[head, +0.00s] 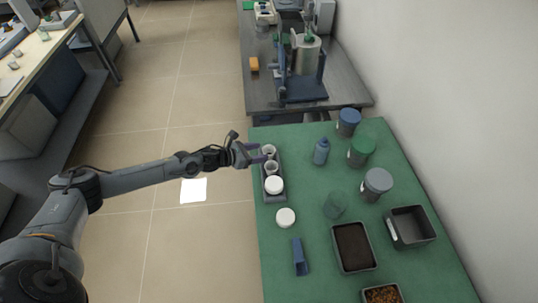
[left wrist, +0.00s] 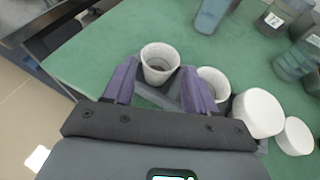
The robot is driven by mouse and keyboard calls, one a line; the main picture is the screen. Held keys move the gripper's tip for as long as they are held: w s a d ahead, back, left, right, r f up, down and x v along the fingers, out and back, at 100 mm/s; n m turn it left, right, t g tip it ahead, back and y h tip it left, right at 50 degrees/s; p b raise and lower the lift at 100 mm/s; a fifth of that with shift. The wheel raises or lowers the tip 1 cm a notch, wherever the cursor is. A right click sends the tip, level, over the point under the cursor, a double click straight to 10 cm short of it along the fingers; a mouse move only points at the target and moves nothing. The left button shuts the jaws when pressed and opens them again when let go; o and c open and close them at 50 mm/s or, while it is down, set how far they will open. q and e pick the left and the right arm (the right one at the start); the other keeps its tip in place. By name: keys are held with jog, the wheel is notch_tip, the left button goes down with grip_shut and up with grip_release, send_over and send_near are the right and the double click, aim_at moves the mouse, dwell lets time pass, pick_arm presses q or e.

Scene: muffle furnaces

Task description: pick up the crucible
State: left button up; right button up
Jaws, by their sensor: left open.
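Two open white crucibles stand upright in a dark rack on the green table. The far crucible (head: 269,150) also shows in the left wrist view (left wrist: 160,62), between and just beyond the purple fingertips of my left gripper. The second crucible (head: 271,167) stands beside it, and in the left wrist view (left wrist: 214,82) it is partly hidden by the right finger. My left gripper (head: 256,154) is open at the table's left edge; in the left wrist view (left wrist: 158,85) nothing is clamped in it. I cannot tell whether a finger touches the crucible. My right gripper is not in view.
A white lidded piece (head: 274,186) sits in the rack (head: 263,193), with a white lid (head: 285,218) on the table nearby. The wall bounds the right.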

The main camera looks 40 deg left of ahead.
aim_at(273, 148)
pick_arm(q)
jog(key=shift+b+x, duration=0.3)
jog(key=shift+x, duration=2.45)
jog(key=shift+f, duration=0.1)
jog(key=c, duration=0.7)
jog(key=shift+r, duration=0.6)
jog(key=r, duration=0.3)
jog(key=shift+s+d+r+p, duration=0.1)
jog(key=shift+d+r+p, duration=0.15)
jog(key=shift+d+p, duration=0.1)
jog(key=s+d+r, duration=0.1)
jog(key=d+r, duration=0.5)
jog(key=d, duration=0.5)
jog(key=shift+s+r+p, duration=0.2)
jog(key=shift+s+p, duration=0.1)
